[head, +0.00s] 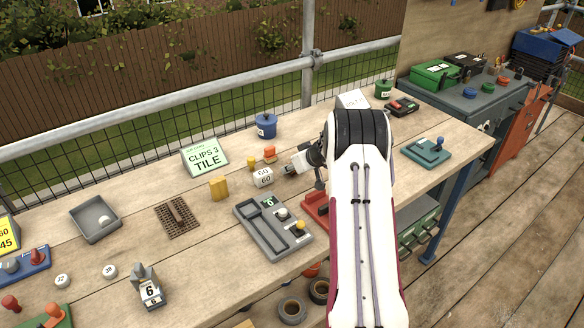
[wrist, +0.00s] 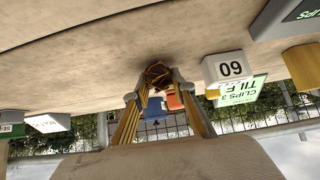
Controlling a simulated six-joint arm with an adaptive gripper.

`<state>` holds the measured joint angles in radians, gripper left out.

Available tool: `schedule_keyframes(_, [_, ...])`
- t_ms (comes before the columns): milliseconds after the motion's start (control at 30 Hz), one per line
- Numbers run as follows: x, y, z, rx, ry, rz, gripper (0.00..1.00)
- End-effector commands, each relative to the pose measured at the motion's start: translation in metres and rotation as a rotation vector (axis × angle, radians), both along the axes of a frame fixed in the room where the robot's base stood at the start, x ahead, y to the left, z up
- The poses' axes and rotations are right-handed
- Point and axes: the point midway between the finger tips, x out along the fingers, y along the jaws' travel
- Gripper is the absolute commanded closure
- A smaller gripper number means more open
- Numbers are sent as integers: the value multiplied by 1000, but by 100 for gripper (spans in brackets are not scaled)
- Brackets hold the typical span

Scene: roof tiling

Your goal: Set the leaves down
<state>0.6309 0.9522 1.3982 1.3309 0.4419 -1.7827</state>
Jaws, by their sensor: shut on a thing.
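My gripper (wrist: 158,88) shows in the wrist view, which is upside down. Its two yellow-sided fingers are closed on a small brown and orange clump, the leaves (wrist: 157,74). The clump is seen against the wooden bench top (wrist: 80,62), close to it. I cannot tell whether it touches the wood.
A white block marked 60 (head: 263,177) stands left of my wrist, with a green clips sign (head: 205,156) behind. A blue pot (head: 266,126) stands at the back. A grey tray (head: 272,232) with knobs and a red tray (head: 314,207) lie in front.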

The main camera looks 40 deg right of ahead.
Motion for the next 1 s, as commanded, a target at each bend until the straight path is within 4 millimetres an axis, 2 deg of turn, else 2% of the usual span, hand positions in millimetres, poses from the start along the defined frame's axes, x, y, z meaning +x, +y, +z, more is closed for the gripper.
schedule_keyframes(267, [0,0,-3,0,0,0,88])
schedule_keyframes(300, [0,0,-3,-1,0,1,73])
schedule_keyframes(367, [0,0,-3,-1,0,1,58])
schedule_keyframes(733, [0,0,-2,-1,0,1,58])
schedule_keyframes(1000, [-5,0,6,0,0,0,58])
